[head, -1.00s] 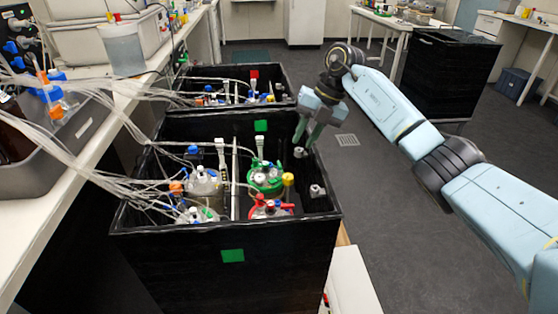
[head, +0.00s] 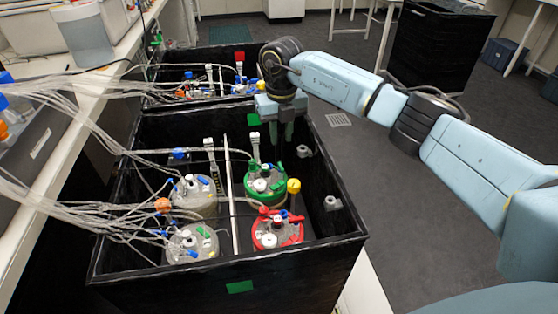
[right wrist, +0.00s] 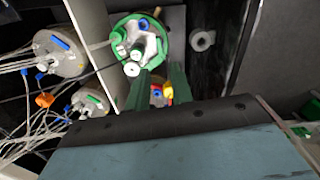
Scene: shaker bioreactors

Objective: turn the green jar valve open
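The green jar (head: 266,186) has a green-rimmed lid with several small fittings and stands in the black box, behind the red jar (head: 276,232). In the right wrist view the green jar (right wrist: 150,30) shows from above, with white, green and blue fittings on its lid. I cannot tell which fitting is the valve. My right gripper (head: 284,144) points down over the box, just behind and right of the green jar's lid. In the right wrist view its two green fingers (right wrist: 159,70) are apart with nothing held between them. My left gripper is out of view.
Two grey-lidded jars (head: 194,192) stand left of a white divider bar (head: 231,190). Many clear tubes run from the left bench into the box (head: 325,242). A second black box stands behind.

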